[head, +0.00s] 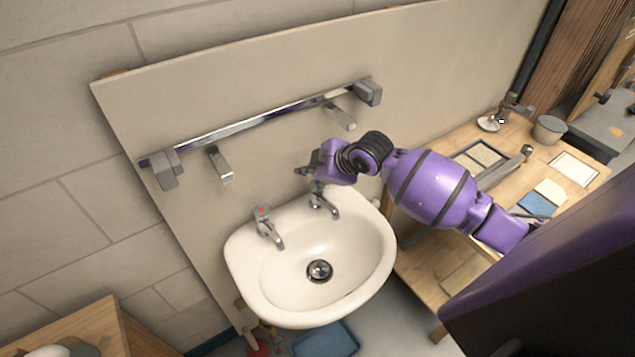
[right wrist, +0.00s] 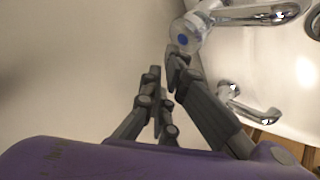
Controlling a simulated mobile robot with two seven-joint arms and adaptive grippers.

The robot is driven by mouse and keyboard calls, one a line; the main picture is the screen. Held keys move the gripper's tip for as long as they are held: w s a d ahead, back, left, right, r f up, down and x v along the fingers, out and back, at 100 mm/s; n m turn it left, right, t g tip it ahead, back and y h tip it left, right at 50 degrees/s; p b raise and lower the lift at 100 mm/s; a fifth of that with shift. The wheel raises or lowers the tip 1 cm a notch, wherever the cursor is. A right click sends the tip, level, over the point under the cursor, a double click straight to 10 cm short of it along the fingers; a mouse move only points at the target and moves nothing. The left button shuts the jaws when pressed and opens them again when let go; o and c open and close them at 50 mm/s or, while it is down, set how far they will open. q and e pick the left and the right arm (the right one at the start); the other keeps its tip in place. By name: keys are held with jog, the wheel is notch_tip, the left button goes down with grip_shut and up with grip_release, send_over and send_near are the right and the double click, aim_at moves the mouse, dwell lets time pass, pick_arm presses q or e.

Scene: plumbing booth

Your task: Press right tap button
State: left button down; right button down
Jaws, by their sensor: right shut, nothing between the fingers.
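The right tap (head: 322,201) is chrome and stands on the back right rim of the white sink (head: 372,262). In the right wrist view the nearby chrome tap (right wrist: 240,16) has a blue dot on its button (right wrist: 183,40). My right gripper (head: 304,172) is shut and empty, just above and behind the right tap. In the wrist view its fingertips (right wrist: 164,66) are close beside the blue-dotted button; I cannot tell whether they touch. The left tap (head: 266,225) has a red mark on top. My left gripper is not in view.
A chrome shower bar (head: 265,122) with grey end knobs is on the panel above the sink. Two grey brackets (head: 220,165) jut out below it. A wooden bench (head: 500,150) with trays stands at right. The basin around the drain (head: 319,270) is clear.

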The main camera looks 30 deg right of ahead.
aim_at(311, 186)
jog(key=shift+r, duration=2.4)
